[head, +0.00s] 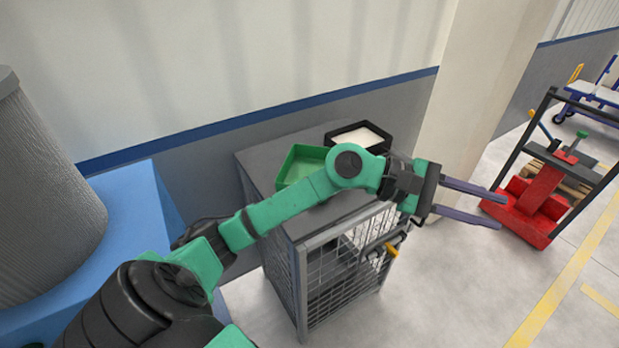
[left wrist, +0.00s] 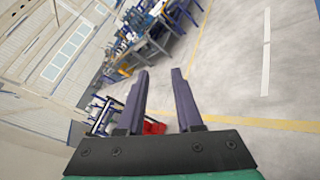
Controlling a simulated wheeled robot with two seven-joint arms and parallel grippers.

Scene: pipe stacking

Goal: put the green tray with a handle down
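The green tray (head: 293,170) sits on top of the dark grey cabinet (head: 266,158) in the head view, partly hidden behind my left arm. Its handle cannot be made out. My left gripper (head: 503,212) is open and empty, stretched out to the right of the cabinet, over the floor and apart from the tray. It also shows in the left wrist view (left wrist: 160,76), with its two purple fingers apart and nothing between them. My right gripper is in neither view.
A black tray with a white inside (head: 358,136) stands on the cabinet beside the green one. A blue block (head: 133,212) with a grey ribbed cylinder (head: 40,190) is at left. A red pallet jack (head: 540,205) stands at right. A pale pillar (head: 480,90) rises behind.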

